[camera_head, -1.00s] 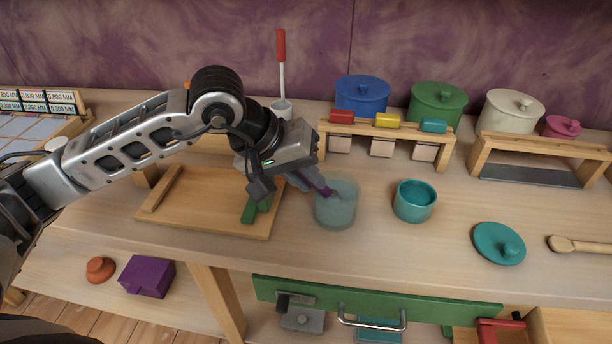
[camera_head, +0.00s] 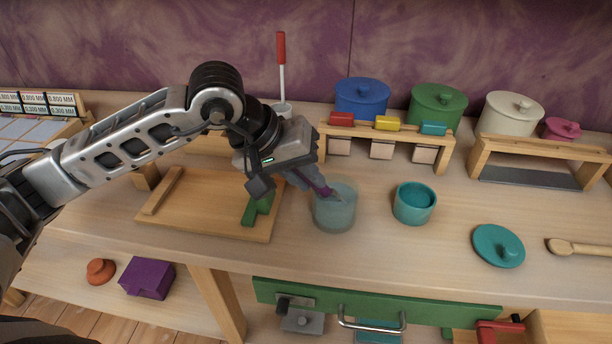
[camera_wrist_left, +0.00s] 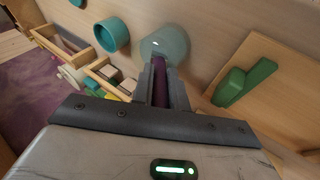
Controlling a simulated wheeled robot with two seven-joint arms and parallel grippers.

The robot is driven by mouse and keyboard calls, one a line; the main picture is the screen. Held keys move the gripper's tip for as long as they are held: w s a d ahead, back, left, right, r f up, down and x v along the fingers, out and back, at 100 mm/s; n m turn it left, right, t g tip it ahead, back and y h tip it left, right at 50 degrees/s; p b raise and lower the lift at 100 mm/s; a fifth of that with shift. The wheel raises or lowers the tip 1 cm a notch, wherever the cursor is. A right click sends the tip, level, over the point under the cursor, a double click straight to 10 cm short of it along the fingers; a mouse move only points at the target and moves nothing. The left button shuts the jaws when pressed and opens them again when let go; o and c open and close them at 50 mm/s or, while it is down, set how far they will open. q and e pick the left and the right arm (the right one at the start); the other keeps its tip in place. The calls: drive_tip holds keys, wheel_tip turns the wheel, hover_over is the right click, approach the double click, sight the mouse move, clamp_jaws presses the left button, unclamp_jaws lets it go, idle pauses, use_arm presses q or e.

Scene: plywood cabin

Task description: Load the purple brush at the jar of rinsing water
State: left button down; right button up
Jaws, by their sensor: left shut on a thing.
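The jar of rinsing water (camera_head: 335,212) is a translucent pale blue-grey jar on the bench, left of an open teal pot. It also shows in the left wrist view (camera_wrist_left: 165,42), just past my fingertips. My left gripper (camera_head: 310,181) is shut on the purple brush (camera_head: 325,191) and holds it tilted at the jar's rim. The brush shows as a purple strip between the fingers in the left wrist view (camera_wrist_left: 159,84). Its lower end is at or inside the jar mouth; I cannot tell how deep. My right gripper is not in view.
The open teal pot (camera_head: 414,203) stands close right of the jar, with its teal lid (camera_head: 498,245) farther right. A wooden board (camera_head: 200,215) with a green block (camera_head: 257,208) lies left. A rack with coloured pegs (camera_head: 388,128) stands behind. A green drawer front (camera_head: 380,305) is below.

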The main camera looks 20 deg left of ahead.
use_arm(q)
wheel_tip(320, 180, up, 3)
drive_tip(key=shift+r+p, duration=0.2)
drive_tip(key=shift+p, duration=0.45)
drive_tip(key=shift+r+p, duration=0.6)
drive_tip(key=shift+r, duration=0.75)
